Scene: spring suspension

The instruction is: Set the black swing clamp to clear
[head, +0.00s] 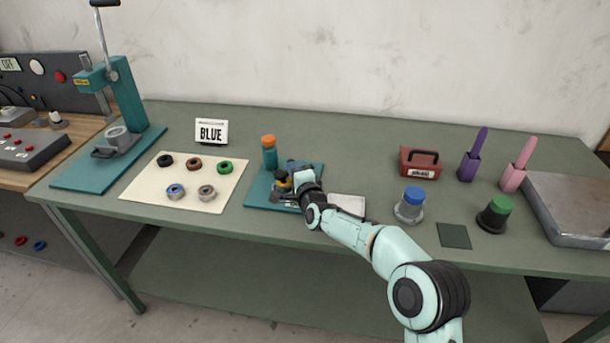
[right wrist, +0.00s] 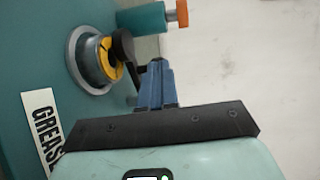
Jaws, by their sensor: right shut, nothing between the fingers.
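The black swing clamp (right wrist: 123,46) shows in the right wrist view as a dark rounded piece at the edge of a yellow-orange part (right wrist: 105,64). That part sits in a grey round seat (right wrist: 80,62) on a teal plate; in the head view the plate (head: 260,194) is left of centre. My right gripper (right wrist: 155,68) is shut and empty, with its blue fingers close beside the clamp. I cannot tell whether they touch it. In the head view my right gripper (head: 293,170) hides part of the fixture. My left gripper is not in view.
A cream mat (head: 180,176) with several coloured rings lies left, near a teal press (head: 125,95). A red box (head: 419,162) is at right.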

